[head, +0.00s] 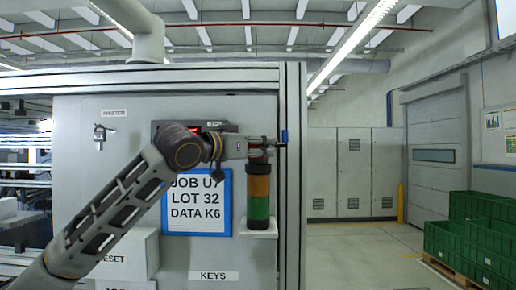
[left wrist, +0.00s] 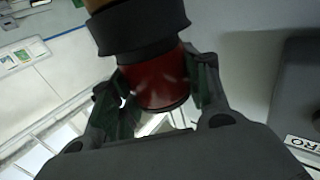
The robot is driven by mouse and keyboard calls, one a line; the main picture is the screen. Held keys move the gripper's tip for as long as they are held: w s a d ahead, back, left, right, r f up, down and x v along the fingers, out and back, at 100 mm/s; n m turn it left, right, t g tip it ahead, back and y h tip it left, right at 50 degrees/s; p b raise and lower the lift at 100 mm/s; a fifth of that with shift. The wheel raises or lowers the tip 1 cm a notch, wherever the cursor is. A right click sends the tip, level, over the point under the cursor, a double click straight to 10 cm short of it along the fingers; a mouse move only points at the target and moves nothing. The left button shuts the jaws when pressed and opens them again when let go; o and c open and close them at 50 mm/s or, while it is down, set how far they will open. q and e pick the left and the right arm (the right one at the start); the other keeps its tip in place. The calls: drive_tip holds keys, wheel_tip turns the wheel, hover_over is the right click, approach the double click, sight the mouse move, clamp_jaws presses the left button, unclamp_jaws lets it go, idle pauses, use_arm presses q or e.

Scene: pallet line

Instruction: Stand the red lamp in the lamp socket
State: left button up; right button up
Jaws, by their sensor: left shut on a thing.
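A signal tower with an amber section (head: 258,188) and a green section (head: 259,208) stands upright on a small white shelf (head: 262,234) in front of the panel. My left gripper (head: 266,148) is at the top of the tower, shut on the red lamp (left wrist: 155,84). In the left wrist view the red lamp sits between the two fingers, against a black collar (left wrist: 140,34) with amber beyond it. The lamp is in line with the tower, and its top is mostly hidden by the gripper in the head view. I cannot tell whether it is fully seated in the socket.
A grey panel carries a blue-framed sign (head: 197,226), a KEYS label (head: 213,276) and hanging keys (head: 99,136). A metal post (head: 293,200) stands just right of the tower. Green crates (head: 470,243) are far right, with open floor between.

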use_arm(q)
drive_tip(key=shift+f, duration=0.4)
idle(0.4)
idle(0.9)
drive_tip(key=shift+f, duration=0.35)
idle(0.8)
drive_tip(key=shift+f, duration=0.1)
idle(0.9)
drive_tip(key=o, duration=1.1)
drive_tip(key=o, duration=0.6)
drive_tip(key=shift+b+v, duration=0.85)
drive_tip(key=shift+v, duration=2.1)
